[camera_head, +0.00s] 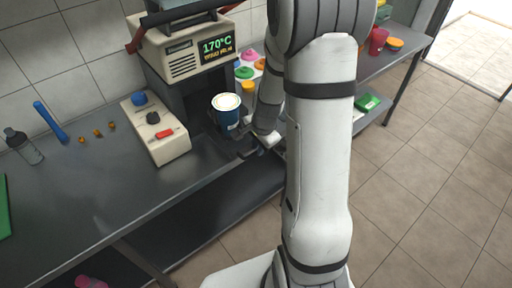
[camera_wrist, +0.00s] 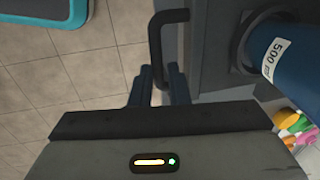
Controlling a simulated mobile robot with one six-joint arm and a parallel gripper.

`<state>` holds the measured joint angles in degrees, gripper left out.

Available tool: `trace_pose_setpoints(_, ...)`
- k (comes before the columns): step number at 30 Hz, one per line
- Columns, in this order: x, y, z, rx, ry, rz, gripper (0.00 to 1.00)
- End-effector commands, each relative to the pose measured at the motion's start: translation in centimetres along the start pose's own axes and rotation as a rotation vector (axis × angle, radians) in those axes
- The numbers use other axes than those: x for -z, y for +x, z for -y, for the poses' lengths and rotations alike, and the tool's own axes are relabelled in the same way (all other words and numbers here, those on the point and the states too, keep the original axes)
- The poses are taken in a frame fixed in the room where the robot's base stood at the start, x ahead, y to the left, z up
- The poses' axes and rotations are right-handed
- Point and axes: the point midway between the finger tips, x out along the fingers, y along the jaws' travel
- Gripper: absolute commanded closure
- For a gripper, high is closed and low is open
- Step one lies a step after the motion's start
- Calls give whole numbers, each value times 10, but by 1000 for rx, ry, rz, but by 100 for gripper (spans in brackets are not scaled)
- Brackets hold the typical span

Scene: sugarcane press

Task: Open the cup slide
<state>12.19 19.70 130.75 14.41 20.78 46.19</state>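The cup slide (camera_wrist: 210,55) is a dark grey piece with a dark bar handle (camera_wrist: 155,42) on its left side in the wrist view. A blue cup (camera_wrist: 292,55) with a "500" label stands in the slide's round holder. In the head view the cup (camera_head: 229,117) has a pale top and stands at the front of the press. My gripper (camera_wrist: 159,84) has its two fingers on either side of the handle bar, with a gap between them. Contact with the bar cannot be made out. The handle's near end is hidden by my gripper.
The press (camera_head: 185,55) shows 170°C. A cream control box (camera_head: 155,130) with a red switch stands left of the cup on the metal table (camera_head: 90,185). Colourful items stand behind my arm. Tiled floor is free at the right.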

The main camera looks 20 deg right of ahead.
Motion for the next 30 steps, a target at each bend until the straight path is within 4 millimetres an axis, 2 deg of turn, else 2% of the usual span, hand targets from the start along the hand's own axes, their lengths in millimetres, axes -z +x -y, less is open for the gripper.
trace_pose_setpoints(1,0,0,0,1,0,0,81)
trace_pose_setpoints(6,-2,0,0,-3,-2,4,67)
trace_pose_setpoints(15,-3,-2,-1,-4,-3,6,67)
trace_pose_setpoints(30,-2,-71,0,-2,-3,4,67)
